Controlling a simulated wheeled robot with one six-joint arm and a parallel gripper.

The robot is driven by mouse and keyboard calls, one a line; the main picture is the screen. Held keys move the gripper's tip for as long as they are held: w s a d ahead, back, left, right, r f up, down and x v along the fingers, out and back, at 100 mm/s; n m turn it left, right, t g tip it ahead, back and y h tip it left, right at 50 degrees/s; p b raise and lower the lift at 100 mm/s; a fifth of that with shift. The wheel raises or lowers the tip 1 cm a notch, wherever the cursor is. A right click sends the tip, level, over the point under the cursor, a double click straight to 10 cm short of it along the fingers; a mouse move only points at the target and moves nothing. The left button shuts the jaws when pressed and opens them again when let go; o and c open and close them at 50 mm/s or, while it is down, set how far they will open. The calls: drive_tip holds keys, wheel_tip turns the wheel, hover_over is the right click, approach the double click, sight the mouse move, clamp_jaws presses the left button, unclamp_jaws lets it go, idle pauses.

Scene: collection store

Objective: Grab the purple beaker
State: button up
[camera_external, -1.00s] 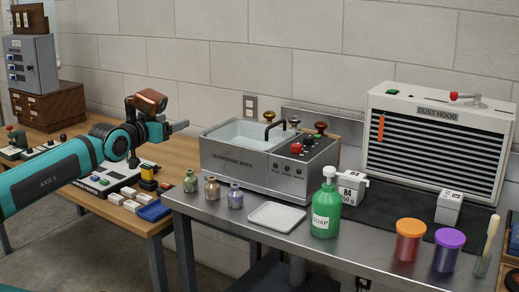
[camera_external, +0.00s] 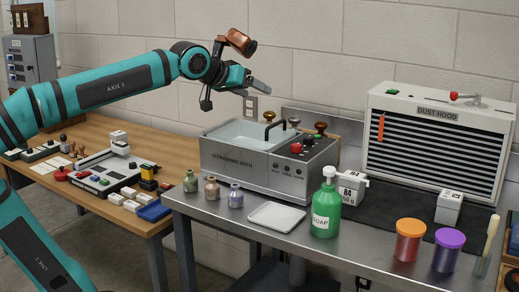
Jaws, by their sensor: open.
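The purple beaker (camera_external: 448,252) has a bright purple rim and a dark purple body. It stands upright at the right front of the steel bench, between an orange beaker (camera_external: 408,240) and a brush with a pale handle (camera_external: 488,240). My gripper (camera_external: 242,96) is open and empty.
The ultrasonic bath (camera_external: 270,170), a green soap bottle (camera_external: 326,212), a white tray (camera_external: 277,217) and several small bottles stand on the steel bench (camera_external: 340,258). A dust hood (camera_external: 440,140) stands behind. A wooden table (camera_external: 150,160) with equipment is at left.

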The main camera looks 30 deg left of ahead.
drive_tip(key=w+d+r+g, duration=0.1)
drive_tip(key=w+d+g, duration=0.1)
drive_tip(key=d, duration=0.6)
drive_tip(key=w+d+g, duration=0.2)
drive_tip(key=w+d, duration=0.1)
drive_tip(key=d, duration=0.4)
drive_tip(key=g+y, duration=0.4)
drive_tip(key=g, duration=0.2)
hover_over(432, 236)
drive_tip(key=w, duration=0.2)
wheel_tip(432, 236, down, 8)
drive_tip(key=shift+w+a+f, duration=0.1)
drive_tip(key=shift+w+f, duration=0.15)
drive_tip(key=shift+f, duration=2.7)
drive_tip(key=shift+w+a+f, duration=0.15)
drive_tip(key=shift+w+f, duration=0.05)
drive_tip(key=shift+f, duration=2.7)
drive_tip(key=shift+w+a+f, duration=0.1)
drive_tip(key=shift+w+f, duration=0.15)
drive_tip(key=shift+f, duration=2.7)
drive_tip(key=c, duration=0.7)
drive_tip(key=shift+r, duration=0.2)
drive_tip(key=shift+c, duration=0.4)
